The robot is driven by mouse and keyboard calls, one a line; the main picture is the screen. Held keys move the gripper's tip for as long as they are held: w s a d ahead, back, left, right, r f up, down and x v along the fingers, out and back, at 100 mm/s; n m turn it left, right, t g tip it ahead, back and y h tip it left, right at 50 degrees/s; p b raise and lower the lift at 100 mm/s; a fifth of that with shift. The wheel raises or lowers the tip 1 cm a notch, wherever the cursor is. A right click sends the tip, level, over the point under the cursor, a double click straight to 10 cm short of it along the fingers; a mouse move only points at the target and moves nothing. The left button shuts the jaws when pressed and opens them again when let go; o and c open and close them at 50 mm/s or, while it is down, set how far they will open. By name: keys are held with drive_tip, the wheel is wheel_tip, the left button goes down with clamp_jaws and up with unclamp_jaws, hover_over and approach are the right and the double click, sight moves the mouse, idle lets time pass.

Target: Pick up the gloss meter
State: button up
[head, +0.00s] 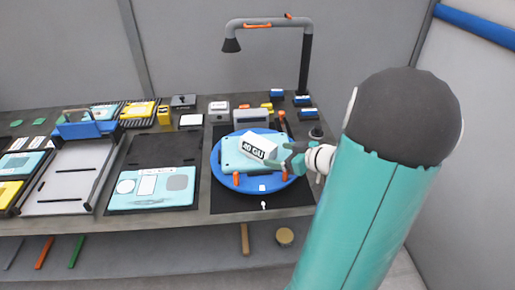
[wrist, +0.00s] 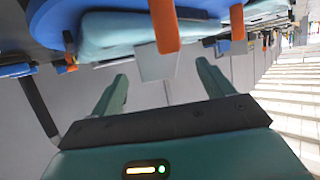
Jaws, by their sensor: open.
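The gloss meter (head: 259,147) is a small white box marked "40 GU". It sits on a teal panel (head: 236,160) that lies on a round blue turntable (head: 219,172). My gripper (head: 287,156) is just right of the box in the head view, with its teal fingers pointing toward it. In the wrist view a pale grey block (wrist: 155,64), which looks like the gloss meter, lies just ahead of my open gripper (wrist: 163,72), roughly in line with the gap between the fingers. I cannot tell whether a finger touches it.
Orange clamps (head: 236,180) stand at the panel's edge, close to my fingers. A grey lamp arm (head: 262,22) rises behind the turntable. A dark tray with a teal panel (head: 152,190) lies to the left. Small instruments (head: 219,110) stand behind. The bench's front edge is near.

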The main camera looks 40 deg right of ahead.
sight(264, 145)
drive_tip(key=shift+x, duration=3.15)
drive_tip(key=shift+s+a, duration=0.1)
drive_tip(key=c, duration=1.4)
drive_tip(key=shift+r, duration=0.1)
drive_tip(key=shift+r, duration=0.3)
wheel_tip(264, 145, up, 2)
drive_tip(key=shift+r, duration=0.1)
drive_tip(key=s+a+r, duration=0.8)
drive_tip(key=s+r, duration=0.2)
drive_tip(key=s, duration=0.1)
